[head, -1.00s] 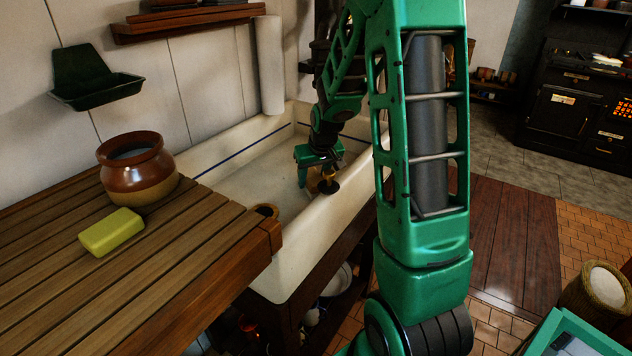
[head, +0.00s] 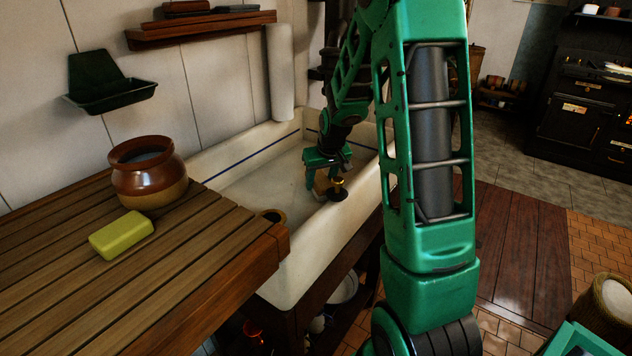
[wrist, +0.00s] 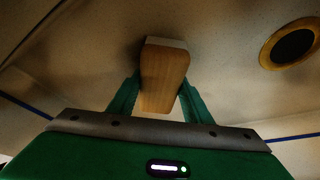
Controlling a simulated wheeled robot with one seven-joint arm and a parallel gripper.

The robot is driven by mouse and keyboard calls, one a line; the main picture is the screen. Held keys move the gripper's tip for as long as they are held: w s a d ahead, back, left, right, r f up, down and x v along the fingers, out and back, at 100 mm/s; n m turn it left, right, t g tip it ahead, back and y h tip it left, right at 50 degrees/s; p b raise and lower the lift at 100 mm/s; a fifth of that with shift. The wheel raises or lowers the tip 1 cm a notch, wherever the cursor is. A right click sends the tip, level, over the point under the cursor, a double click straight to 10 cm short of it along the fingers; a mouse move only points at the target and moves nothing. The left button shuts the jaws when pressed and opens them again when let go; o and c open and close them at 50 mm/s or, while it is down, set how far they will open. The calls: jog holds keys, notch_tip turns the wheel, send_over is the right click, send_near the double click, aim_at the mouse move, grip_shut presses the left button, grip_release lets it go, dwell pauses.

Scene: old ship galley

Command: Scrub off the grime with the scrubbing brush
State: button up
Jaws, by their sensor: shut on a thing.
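The scrubbing brush (wrist: 164,75) is a pale wooden block with a whitish bristle edge at its far end. My gripper (wrist: 160,88) is shut on it, one green finger on each side. In the head view my gripper (head: 326,176) is down inside the white sink (head: 300,262), and the brush (head: 321,184) shows only in part below it. The brush is close to the sink bottom; I cannot tell if it touches. A dark patch lies beside the brush in the wrist view; I cannot tell grime from shadow.
A round drain (wrist: 291,44) is in the sink. The slatted wooden counter (head: 215,235) carries a brown pot (head: 150,185) and yellow soap (head: 122,234).

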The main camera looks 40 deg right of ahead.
jog(key=shift+s+d+f, duration=0.1)
jog(key=shift+s+d, duration=0.25)
jog(key=shift+s, duration=0.55)
jog(key=shift+s+d, duration=0.3)
jog(key=shift+s, duration=0.6)
jog(key=shift+s+d+f, duration=0.2)
jog(key=shift+s+d, duration=0.15)
jog(key=shift+s, duration=0.4)
jog(key=shift+s+d+f, duration=0.2)
jog(key=shift+s+d, duration=0.15)
jog(key=shift+s, duration=0.35)
jog(key=shift+r, duration=0.1)
notch_tip(320, 180, up, 2)
jog(key=shift+r, duration=0.15)
jog(key=shift+s+r, duration=0.25)
jog(key=shift+r, duration=0.3)
jog(key=shift+c, duration=0.6)
jog(key=shift+w+a+r, duration=0.1)
jog(key=shift+w+r, duration=0.1)
jog(key=shift+r, duration=1.3)
jog(key=shift+w+a+r, duration=0.1)
jog(key=shift+w, duration=0.05)
